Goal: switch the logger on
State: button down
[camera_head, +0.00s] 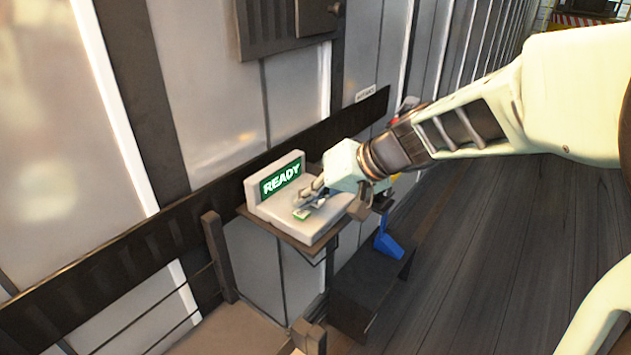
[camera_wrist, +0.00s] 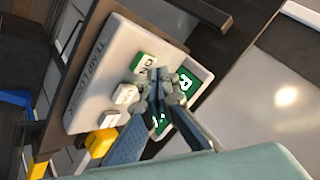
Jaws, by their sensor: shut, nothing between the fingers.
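The logger is a pale box (camera_head: 300,222) with an upright back that carries a green display (camera_head: 282,179) reading READY. In the wrist view, its face (camera_wrist: 95,75) shows lettering that looks like TEMP LOGGER. A green-and-white button (camera_wrist: 143,62) marked ON sits beside a white button (camera_wrist: 125,93). My gripper (camera_head: 308,203) is shut and empty, with its tips over the logger's top near the green button. In the wrist view the tips (camera_wrist: 158,82) are right beside the ON button and cover part of the display. I cannot tell whether they touch the button.
The logger stands on a small dark shelf (camera_head: 262,222) against the wall's dark rail (camera_head: 130,243). A blue object (camera_head: 388,246) is below and right of it. A yellow object (camera_wrist: 102,142) is near the logger in the wrist view. The floor (camera_head: 480,240) at right is clear.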

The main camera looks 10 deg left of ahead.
aim_at(305, 213)
jog(key=shift+r, duration=0.3)
jog(key=shift+r+p, duration=1.45)
jog(key=shift+r, duration=1.1)
jog(key=shift+f, duration=0.1)
